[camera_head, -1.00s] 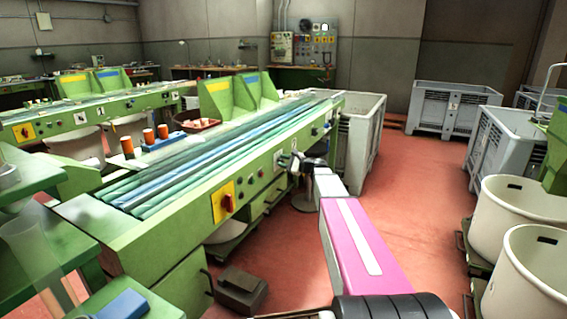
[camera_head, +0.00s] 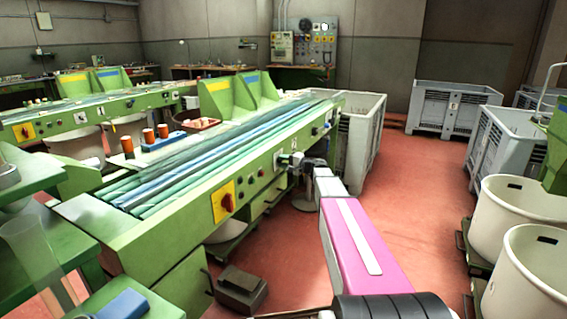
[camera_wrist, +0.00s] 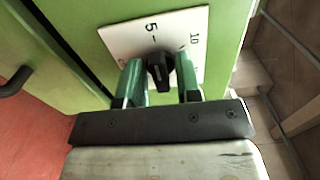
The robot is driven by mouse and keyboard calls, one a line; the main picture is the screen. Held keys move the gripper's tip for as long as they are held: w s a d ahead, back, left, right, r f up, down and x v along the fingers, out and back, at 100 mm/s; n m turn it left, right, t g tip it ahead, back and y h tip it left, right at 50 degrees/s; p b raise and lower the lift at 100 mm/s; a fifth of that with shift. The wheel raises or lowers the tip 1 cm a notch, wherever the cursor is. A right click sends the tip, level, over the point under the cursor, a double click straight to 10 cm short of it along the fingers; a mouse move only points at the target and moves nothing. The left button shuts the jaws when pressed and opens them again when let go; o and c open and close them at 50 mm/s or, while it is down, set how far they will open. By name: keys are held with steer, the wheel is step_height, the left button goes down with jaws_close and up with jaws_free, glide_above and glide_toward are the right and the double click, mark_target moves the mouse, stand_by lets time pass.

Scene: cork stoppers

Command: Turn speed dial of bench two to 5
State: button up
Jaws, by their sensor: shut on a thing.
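The green bench (camera_head: 150,240) with the conveyor belts fills the middle of the head view. Its speed dial is a black knob (camera_wrist: 158,74) on a white scale plate (camera_wrist: 120,38) marked 5 and 10, seen in the wrist view. My gripper (camera_wrist: 158,68) has its two teal fingers on either side of the knob and is shut on it. The knob points roughly up in the wrist view, near the 5 side; its exact setting is hard to tell. In the head view my gripper (camera_head: 297,159) is at the bench's front panel and mostly hides the dial.
A yellow plate with a red switch (camera_head: 226,202) is on the same front panel, nearer to me. Grey crates (camera_head: 455,108) and white tubs (camera_head: 520,215) stand at the right.

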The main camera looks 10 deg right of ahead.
stand_by(0.3)
steer(key=o, duration=0.6)
steer(key=v, duration=1.1)
